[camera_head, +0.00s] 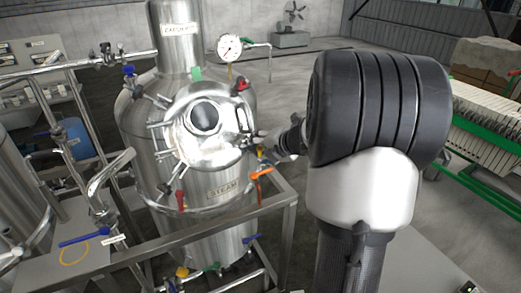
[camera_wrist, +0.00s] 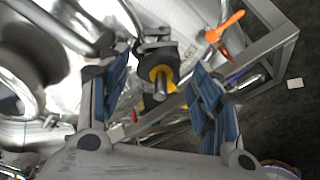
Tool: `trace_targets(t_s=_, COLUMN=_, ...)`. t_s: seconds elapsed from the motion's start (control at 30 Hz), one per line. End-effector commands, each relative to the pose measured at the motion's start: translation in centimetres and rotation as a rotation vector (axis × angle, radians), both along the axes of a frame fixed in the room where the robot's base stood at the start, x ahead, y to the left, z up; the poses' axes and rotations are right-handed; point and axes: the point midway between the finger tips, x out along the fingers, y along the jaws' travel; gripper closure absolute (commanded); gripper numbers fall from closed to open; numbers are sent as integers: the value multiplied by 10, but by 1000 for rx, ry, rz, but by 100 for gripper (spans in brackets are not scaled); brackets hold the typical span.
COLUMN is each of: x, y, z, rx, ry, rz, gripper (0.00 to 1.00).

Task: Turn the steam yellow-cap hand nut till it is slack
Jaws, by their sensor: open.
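The yellow-cap hand nut (camera_wrist: 162,74) is in the middle of the wrist view, with a dark collar and a metal stem end pointing towards me. In the head view a small bit of yellow (camera_head: 262,153) shows at the right rim of the tank's round door. My gripper (camera_wrist: 156,84) is open, its blue-padded fingers to the left and right of the nut, with a gap visible on both sides. In the head view my gripper (camera_head: 270,142) is small and partly hidden by my wrist. The steel tank (camera_head: 212,235) carries a STEAM label (camera_head: 223,190).
An orange lever (camera_wrist: 225,26) is close to the right finger in the wrist view; it also shows below the door in the head view (camera_head: 261,174). A steel frame rail (camera_head: 250,216) runs below.

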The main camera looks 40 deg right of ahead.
Motion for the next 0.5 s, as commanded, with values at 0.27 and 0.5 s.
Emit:
trace_targets(t_s=0.27, x=-5, y=-1, z=4, rx=-1, ry=-2, rz=-1, gripper=41)
trace_targets(t_s=0.5, x=-39, y=1, z=31, rx=-4, ry=-4, rz=-3, gripper=41)
